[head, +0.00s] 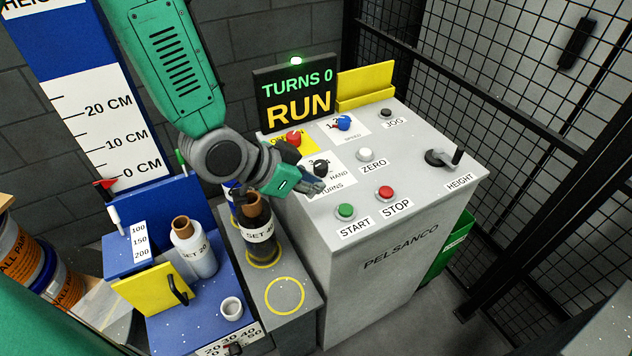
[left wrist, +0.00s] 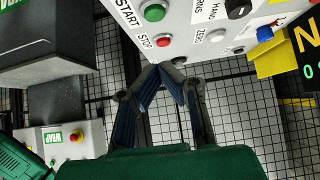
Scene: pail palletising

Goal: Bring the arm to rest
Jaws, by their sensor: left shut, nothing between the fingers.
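My left arm comes in from the top left of the head view. Its left gripper (head: 316,188) hangs over the left side of the grey control console (head: 385,250), close to the black turns knob (head: 321,168). In the left wrist view the left gripper (left wrist: 172,72) is shut, its fingertips together with nothing between them. The console's edge with the STOP button (left wrist: 163,41) and START button (left wrist: 153,12) shows beyond the fingers. I cannot tell whether the fingers touch the console. My right gripper is not in view.
A display (head: 297,95) reads TURNS 0 and RUN. A dark bottle (head: 258,240) stands under the wrist, left of the console. A white bottle (head: 194,250) stands on the blue stand (head: 165,325). Black mesh fencing (head: 500,80) closes the right side.

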